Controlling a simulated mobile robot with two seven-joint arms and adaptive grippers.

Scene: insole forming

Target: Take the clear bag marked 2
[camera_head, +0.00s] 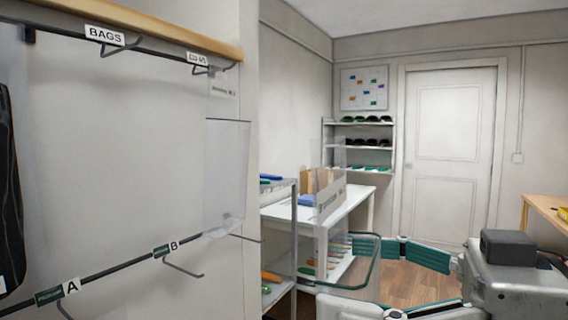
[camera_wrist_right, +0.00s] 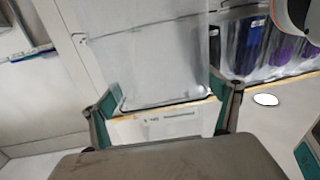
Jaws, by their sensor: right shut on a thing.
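My right gripper (camera_head: 345,272) reaches in from the lower right of the head view, its green-sided fingers on either side of a clear bag (camera_head: 358,268). Another clear bag or sheet (camera_head: 228,178) hangs by the rack at the left, below a small label (camera_head: 222,91) too faint to read surely. My left gripper is out of view.
A wall rack with a BAGS sign (camera_head: 105,35) has hooks above and hooks marked A and B (camera_head: 166,249) below. A dark item hangs at the far left. A white table (camera_head: 350,197) and a shelf (camera_head: 358,122) stand behind. The wooden floor (camera_head: 408,285) shows before the door.

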